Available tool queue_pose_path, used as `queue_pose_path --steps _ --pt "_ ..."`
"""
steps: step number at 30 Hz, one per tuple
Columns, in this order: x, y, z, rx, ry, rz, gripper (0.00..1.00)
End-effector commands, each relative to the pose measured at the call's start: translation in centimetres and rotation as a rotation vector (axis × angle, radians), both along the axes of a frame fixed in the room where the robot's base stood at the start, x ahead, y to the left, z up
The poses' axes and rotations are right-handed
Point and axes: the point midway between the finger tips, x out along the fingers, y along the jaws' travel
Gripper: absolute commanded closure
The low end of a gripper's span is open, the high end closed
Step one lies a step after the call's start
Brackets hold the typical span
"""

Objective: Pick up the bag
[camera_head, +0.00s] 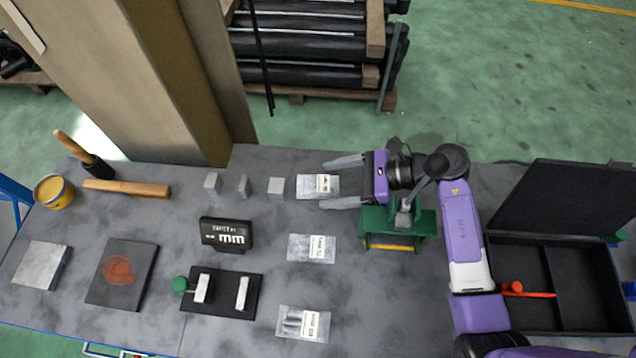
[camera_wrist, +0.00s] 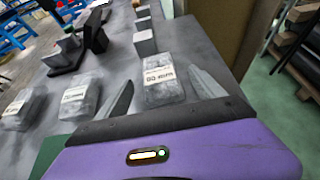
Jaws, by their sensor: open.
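Three clear labelled bags lie on the grey table in a column: a far bag (camera_head: 318,186), a middle bag (camera_head: 312,248) and a near bag (camera_head: 303,323). My purple gripper (camera_head: 345,181) is open, its two grey fingers pointing left, with the far bag around and between the fingertips. In the wrist view the far bag (camera_wrist: 163,80) lies between the two fingers, apart from the right one. The middle bag (camera_wrist: 80,97) and near bag (camera_wrist: 22,108) show to the left. I cannot tell how high the fingers are above the table.
Several small grey blocks (camera_head: 276,188) stand left of the far bag. A black display (camera_head: 226,235) and a black fixture (camera_head: 222,293) stand further left. A green stand (camera_head: 398,228) is just below my gripper, and an open black case (camera_head: 525,262) lies at right.

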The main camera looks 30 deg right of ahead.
Motion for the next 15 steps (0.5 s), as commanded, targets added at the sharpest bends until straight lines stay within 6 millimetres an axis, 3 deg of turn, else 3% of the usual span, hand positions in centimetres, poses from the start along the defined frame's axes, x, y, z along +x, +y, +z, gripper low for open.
queue_pose_path --steps 6,13,15 --pt "1.2 1.7 -0.9 0.002 0.000 0.000 0.21" --pt "1.3 1.8 -1.0 0.001 -0.001 0.000 0.21" --pt "1.3 1.8 -1.0 0.001 -0.001 0.000 0.31"
